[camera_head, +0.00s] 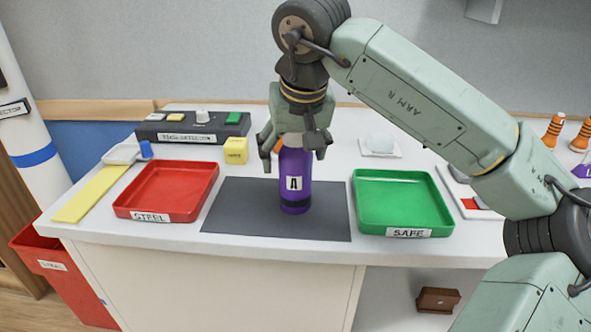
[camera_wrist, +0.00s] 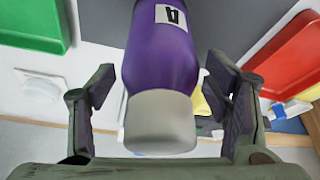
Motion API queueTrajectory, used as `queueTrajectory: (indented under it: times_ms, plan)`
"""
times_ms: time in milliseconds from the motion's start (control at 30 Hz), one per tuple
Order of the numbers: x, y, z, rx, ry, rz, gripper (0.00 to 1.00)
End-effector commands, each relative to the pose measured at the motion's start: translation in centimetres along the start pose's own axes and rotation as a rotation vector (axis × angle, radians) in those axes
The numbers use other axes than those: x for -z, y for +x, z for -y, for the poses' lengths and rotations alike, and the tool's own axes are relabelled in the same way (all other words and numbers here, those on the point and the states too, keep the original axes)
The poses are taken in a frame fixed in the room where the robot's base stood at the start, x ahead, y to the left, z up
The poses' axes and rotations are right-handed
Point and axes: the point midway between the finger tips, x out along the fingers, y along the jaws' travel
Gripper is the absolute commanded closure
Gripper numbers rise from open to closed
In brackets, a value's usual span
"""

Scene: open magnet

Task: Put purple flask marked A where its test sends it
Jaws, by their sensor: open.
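The purple flask marked A (camera_head: 295,182) stands upright on the dark grey mat (camera_head: 235,205), its label facing the head camera. My gripper (camera_head: 295,150) is above and around its top, open, with a finger on each side. In the wrist view the flask (camera_wrist: 160,55) with its pale grey cap (camera_wrist: 161,122) lies between the open fingers (camera_wrist: 165,105), with gaps on both sides. The red tray labelled STEEL (camera_head: 168,190) is left of the mat. The green tray labelled SAFE (camera_head: 404,203) is right of it. Both trays look empty.
A yellow strip (camera_head: 92,193) lies at the left edge. A red bin (camera_head: 62,270) stands on the floor. Orange-striped flasks (camera_head: 553,130) stand far right.

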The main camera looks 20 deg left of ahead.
Motion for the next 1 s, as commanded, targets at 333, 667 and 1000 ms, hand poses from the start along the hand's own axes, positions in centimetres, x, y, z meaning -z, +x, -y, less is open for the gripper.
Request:
queueTrajectory:
  times_ms: [333, 667, 1000]
  plan:
    - [0.0, 0.03, 0.02, 0.0, 0.0, 0.0, 0.39]
    - [0.0, 0.01, 0.02, 0.0, 0.0, 0.0, 0.61]
    - [0.0, 0.01, 0.02, 0.0, 0.0, 0.0, 0.84]
